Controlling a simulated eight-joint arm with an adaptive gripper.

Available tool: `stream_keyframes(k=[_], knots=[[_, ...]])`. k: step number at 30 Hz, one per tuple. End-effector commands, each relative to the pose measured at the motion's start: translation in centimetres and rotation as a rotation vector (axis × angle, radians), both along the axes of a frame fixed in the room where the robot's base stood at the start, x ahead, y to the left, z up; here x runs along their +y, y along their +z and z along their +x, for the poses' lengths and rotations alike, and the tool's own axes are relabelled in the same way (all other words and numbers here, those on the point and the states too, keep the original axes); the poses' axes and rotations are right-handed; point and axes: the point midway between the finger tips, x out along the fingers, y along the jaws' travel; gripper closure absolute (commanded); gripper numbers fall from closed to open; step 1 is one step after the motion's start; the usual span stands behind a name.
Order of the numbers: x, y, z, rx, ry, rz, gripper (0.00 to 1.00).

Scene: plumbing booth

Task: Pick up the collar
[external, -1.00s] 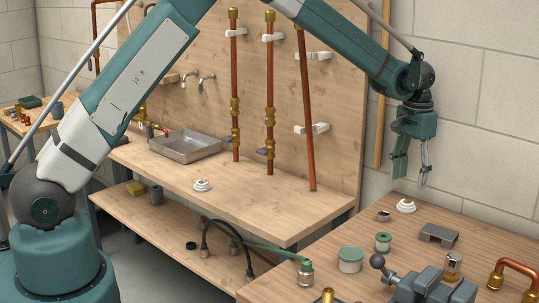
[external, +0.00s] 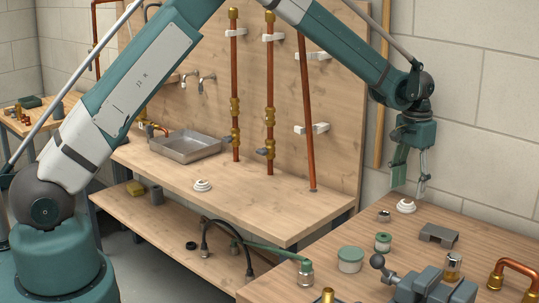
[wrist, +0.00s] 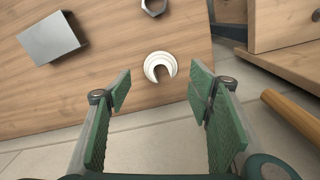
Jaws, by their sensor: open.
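A white ring-shaped collar (external: 405,206) lies flat on the right-hand wooden bench, near its back edge. In the wrist view the collar (wrist: 158,55) looks like a C, with its gap facing the bottom of the picture. My gripper (external: 410,186) points down just above the collar, apart from it. In the wrist view the green-padded fingers of my gripper (wrist: 161,92) are spread wide with nothing between them. The collar shows beyond the fingertips, roughly centred between them. A second, similar white ring (external: 202,185) lies on the back bench.
A metal nut (external: 384,215) lies close left of the collar. A grey channel piece (external: 439,235), green-topped tubs (external: 350,259), a vise (external: 430,286) and a copper pipe (external: 518,266) sit further forward. A block wall stands behind the bench.

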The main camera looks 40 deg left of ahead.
Motion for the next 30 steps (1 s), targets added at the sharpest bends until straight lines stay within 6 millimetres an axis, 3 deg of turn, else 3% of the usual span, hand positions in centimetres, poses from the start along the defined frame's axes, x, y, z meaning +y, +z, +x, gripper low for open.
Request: stream_keyframes(k=[7, 19, 30], knots=[[0.0, -0.7, 0.0, 0.000, 0.000, 0.000, 0.48], [0.1, -4.7, 0.0, 0.000, 0.000, 0.000, 0.48], [0.1, -5.2, 0.0, 0.000, 0.000, 0.000, 0.48]])
